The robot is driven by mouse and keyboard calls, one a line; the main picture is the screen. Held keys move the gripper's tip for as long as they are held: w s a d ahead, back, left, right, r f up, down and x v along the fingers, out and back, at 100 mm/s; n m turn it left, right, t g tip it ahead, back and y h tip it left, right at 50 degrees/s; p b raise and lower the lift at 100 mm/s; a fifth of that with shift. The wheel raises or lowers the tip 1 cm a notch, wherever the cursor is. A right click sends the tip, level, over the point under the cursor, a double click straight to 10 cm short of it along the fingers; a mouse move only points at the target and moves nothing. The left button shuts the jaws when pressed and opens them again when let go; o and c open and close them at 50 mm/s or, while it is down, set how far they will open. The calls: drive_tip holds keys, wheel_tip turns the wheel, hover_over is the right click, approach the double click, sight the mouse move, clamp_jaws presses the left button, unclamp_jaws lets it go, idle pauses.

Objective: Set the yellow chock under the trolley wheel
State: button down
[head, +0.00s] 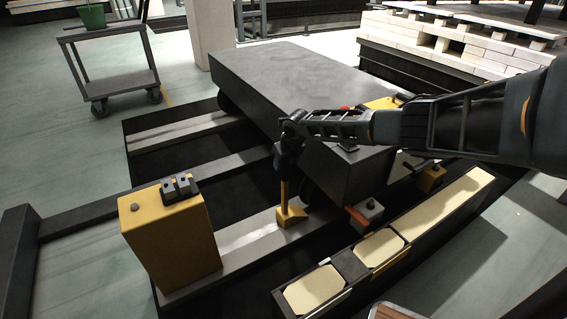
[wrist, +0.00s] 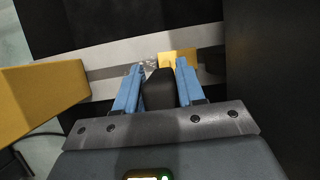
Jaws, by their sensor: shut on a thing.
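The yellow chock (head: 291,214) is a wedge with an upright handle, at or just above the pale rail (head: 240,238). In the wrist view its yellow body (wrist: 180,57) shows beyond my fingertips. My gripper (head: 287,170) points down and is shut on the chock's handle; the wrist view shows the handle's dark top (wrist: 158,90) between the blue fingers. The trolley (head: 300,80) is a dark, flat-topped car above the rails. Its near wheel (head: 309,191) is a dark shape just right of the chock, partly shadowed. I cannot tell whether chock and wheel touch.
A yellow buffer block (head: 172,240) stands on the same rail, left of the chock. A dark bench with cream pads (head: 380,247) runs along the near right. A grey cart (head: 115,70) with a green bucket stands at back left. White bricks (head: 455,40) are stacked at back right.

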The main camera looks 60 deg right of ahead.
drive_tip(key=shift+w+d+r, duration=0.1)
drive_tip(key=c, duration=0.6)
unclamp_jaws()
drive_tip(key=shift+s+a+f, duration=0.2)
drive_tip(key=shift+f, duration=0.15)
drive_tip(key=shift+r, duration=0.25)
drive_tip(key=shift+r, duration=0.15)
drive_tip(key=p+v, duration=0.7)
drive_tip(key=p, duration=0.2)
drive_tip(key=shift+r, duration=0.25)
idle(0.7)
drive_tip(key=shift+p, duration=0.35)
